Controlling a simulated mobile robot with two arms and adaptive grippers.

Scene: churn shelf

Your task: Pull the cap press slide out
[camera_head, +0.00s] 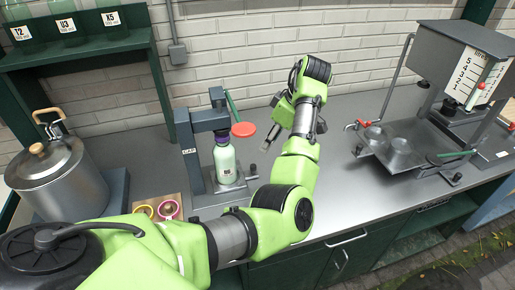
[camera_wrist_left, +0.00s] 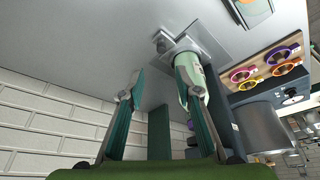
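The cap press (camera_head: 189,142) stands on the counter, with a pale green bottle (camera_head: 225,162) with a purple top on its base. A small grey part like a slide handle (camera_wrist_left: 162,40) sticks out from the press base plate (camera_wrist_left: 205,32); this part is small in the head view. My left gripper (camera_wrist_left: 158,92) is open, with nothing between its fingers. In the head view my left gripper (camera_head: 272,143) hangs right of the bottle, apart from the press handle. In the wrist view one finger overlaps the bottle (camera_wrist_left: 193,78); contact cannot be told. My right gripper is out of view.
A metal pot (camera_head: 57,180) stands at the left. A wooden board (camera_head: 158,205) with colored rings lies in front of the press. A red disc (camera_head: 243,129) is beside the press top.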

